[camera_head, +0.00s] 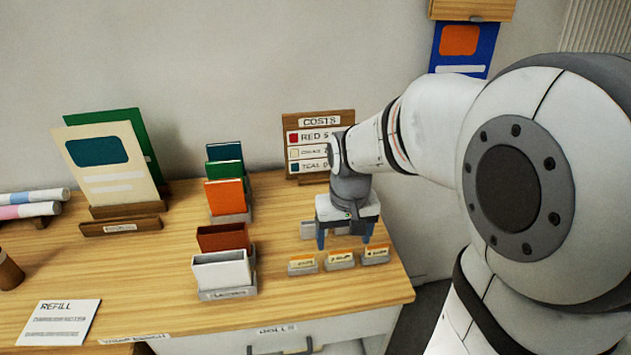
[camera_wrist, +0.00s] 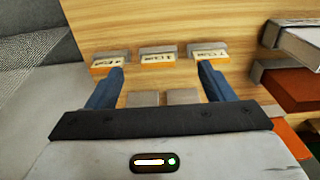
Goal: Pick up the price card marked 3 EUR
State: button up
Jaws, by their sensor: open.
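Three small price cards with orange bands stand in grey holders in a row near the table's front right: a left card (camera_head: 302,262), a middle card (camera_head: 340,257) and a right card (camera_head: 376,250). In the wrist view they run in reverse order: one at left (camera_wrist: 107,63), one in the middle (camera_wrist: 158,56) and one at right (camera_wrist: 208,55). Their digits are too small to read surely, so I cannot tell which is marked 3 EUR. My gripper (camera_head: 344,238) points down, open and empty, just behind the row. In the wrist view its fingertips (camera_wrist: 161,70) appear spread across the row.
Two grey blocks (camera_wrist: 183,97) sit between my fingers in the wrist view. A COSTS board (camera_head: 306,150) stands behind. The table's right edge is close to the cards.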

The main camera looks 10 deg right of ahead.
aim_at(340, 251)
jog(key=w, duration=0.1)
jog(key=w+f+p, duration=0.1)
jog(key=w, duration=0.1)
jog(key=shift+w+a+g, duration=0.1)
jog(key=shift+a+g, duration=0.05)
jog(key=shift+g, duration=0.15)
jog(key=f, duration=0.5)
jog(key=f+p, duration=0.1)
jog(key=f, duration=0.1)
jog(key=shift+d+f, duration=0.35)
jog(key=shift+d, duration=0.05)
jog(key=c, duration=1)
